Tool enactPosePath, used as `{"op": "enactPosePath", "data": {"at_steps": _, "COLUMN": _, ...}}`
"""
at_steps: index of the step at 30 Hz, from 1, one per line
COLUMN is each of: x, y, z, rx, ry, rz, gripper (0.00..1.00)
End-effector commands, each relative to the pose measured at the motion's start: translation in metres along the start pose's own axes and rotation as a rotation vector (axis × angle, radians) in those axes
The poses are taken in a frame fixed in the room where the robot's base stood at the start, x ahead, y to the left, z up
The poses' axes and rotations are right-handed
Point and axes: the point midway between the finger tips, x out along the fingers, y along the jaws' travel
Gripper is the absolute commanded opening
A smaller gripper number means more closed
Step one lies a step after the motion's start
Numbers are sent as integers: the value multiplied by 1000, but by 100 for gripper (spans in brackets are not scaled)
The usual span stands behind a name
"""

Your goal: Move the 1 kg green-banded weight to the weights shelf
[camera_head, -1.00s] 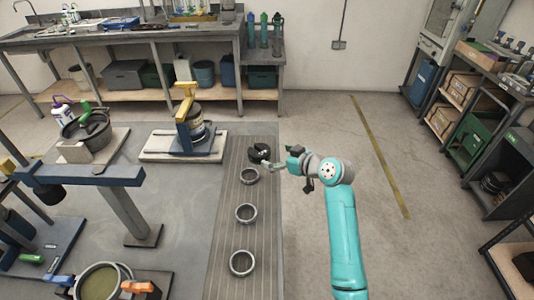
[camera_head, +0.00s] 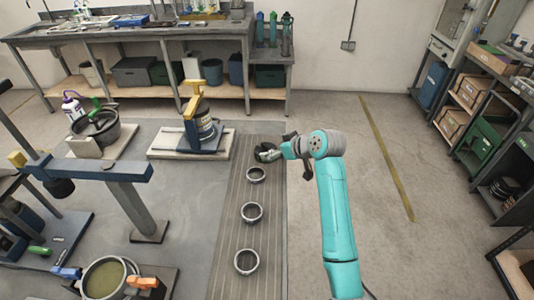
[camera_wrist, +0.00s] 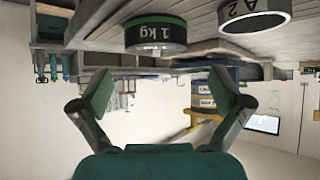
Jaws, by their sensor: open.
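The 1 kg weight (camera_wrist: 155,36) is a dark short cylinder with a green band and a white "1 kg" label. It stands on the slatted strip and shows in the head view as a dark round thing (camera_head: 265,148), partly hidden by my gripper (camera_head: 272,157). In the wrist view, which is upside down, my gripper (camera_wrist: 163,88) is open and empty. The weight lies beyond and above the fingertips in that picture, apart from them. A rack (camera_head: 486,197) at the right holds dark round items (camera_head: 503,186); I cannot tell their marks.
Three grey rings (camera_head: 256,174) stand in a row on the strip near the weight; one marked "A 2" (camera_wrist: 255,20) shows close beside it. A yellow-and-blue stand (camera_head: 201,125) is to the left. Open floor (camera_head: 400,240) lies between strip and rack.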

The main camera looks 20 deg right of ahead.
Motion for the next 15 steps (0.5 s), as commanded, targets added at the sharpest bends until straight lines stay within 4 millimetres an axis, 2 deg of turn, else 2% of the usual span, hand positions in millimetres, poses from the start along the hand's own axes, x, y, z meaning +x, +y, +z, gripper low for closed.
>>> {"op": "enactPosePath", "data": {"at_steps": 3, "x": 12, "y": 0, "z": 0, "rx": 1, "ry": 0, "rz": 0, "gripper": 100}}
{"op": "enactPosePath", "data": {"at_steps": 8, "x": 21, "y": 1, "z": 1, "rx": 1, "ry": -1, "rz": -1, "gripper": 100}}
{"op": "enactPosePath", "data": {"at_steps": 15, "x": 53, "y": 4, "z": 3, "rx": 0, "ry": 0, "rz": -2, "gripper": 100}}
